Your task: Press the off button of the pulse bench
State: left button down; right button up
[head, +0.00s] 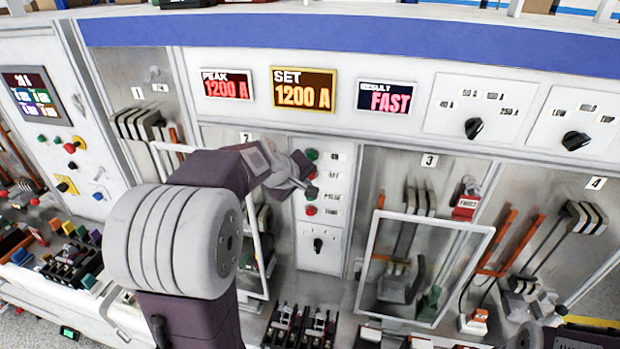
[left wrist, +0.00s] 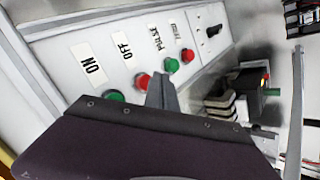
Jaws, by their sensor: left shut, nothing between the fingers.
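The pulse bench's button panel (head: 335,230) stands mid-picture in the head view, a column of green and red buttons with labels. In the left wrist view the red button (left wrist: 142,80) belongs to the OFF label (left wrist: 122,45). It sits between the green ON button (left wrist: 115,97) and the green PULSE button (left wrist: 171,65). My left gripper (head: 308,186) is shut and empty, in front of the column. Its fingertips (left wrist: 161,80) appear just right of the red OFF button in the wrist view. I cannot tell whether they touch the panel. My right gripper is not seen.
A red button (left wrist: 187,55) and a black knob (left wrist: 212,31) continue the column. An open clear door (head: 425,268) stands right of the panel, another framed door (head: 258,240) left of it. Displays (head: 303,90) sit above. Breakers (head: 300,328) stand on the bench below.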

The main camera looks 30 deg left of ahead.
pick_arm(q)
jog(key=shift+s, duration=0.1)
jog(key=s, duration=0.2)
jog(key=s+d+b, duration=0.1)
jog(key=s, duration=0.1)
jog(key=shift+s+d, duration=0.1)
jog(key=shift+s, duration=0.25)
jog(key=shift+w, duration=0.1)
dwell(0.5)
